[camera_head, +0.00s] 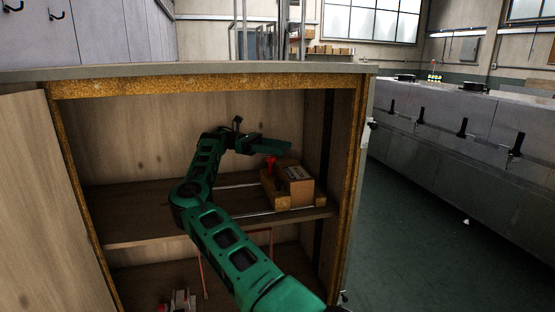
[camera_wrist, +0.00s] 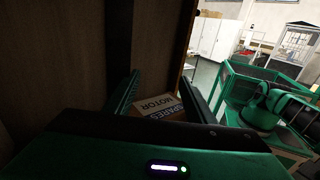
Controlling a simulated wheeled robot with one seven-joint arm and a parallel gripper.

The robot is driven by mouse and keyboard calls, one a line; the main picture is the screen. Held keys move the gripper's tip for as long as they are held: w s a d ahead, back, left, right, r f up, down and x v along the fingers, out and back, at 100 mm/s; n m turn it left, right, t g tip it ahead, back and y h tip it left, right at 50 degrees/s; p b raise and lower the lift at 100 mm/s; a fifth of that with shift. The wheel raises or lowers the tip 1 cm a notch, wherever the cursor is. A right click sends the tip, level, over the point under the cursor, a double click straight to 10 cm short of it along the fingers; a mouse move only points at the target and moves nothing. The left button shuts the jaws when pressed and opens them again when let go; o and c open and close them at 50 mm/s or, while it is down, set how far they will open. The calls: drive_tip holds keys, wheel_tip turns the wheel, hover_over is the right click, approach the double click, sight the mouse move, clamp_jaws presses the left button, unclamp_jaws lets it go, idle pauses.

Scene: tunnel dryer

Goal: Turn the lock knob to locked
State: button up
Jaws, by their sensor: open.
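A small red part (camera_head: 270,162), which may be the lock knob, stands upright by a cardboard box on the cabinet's middle shelf. I cannot make out its lock position. The box (camera_head: 297,189) has a printed label and sits against yellowish wooden blocks (camera_head: 275,192). My gripper (camera_head: 290,146) is inside the cabinet, just above the red part and the box. In the wrist view my gripper (camera_wrist: 160,82) has its two fingers apart with nothing held, and the labelled box (camera_wrist: 160,107) shows between them. The red part is not visible there.
The open-fronted cabinet has a worktop (camera_head: 200,70) above, a middle shelf (camera_head: 135,222) and an open door panel (camera_head: 35,190) at left. Small items (camera_head: 180,301) lie on the lower shelf. A grey bench (camera_head: 460,160) with black handles stands right, across green floor (camera_head: 405,240).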

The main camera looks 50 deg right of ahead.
drive_tip(key=a+r, duration=0.6)
drive_tip(key=a, duration=0.5)
drive_tip(key=shift+w, duration=0.3)
drive_tip(key=shift+s+d, duration=0.1)
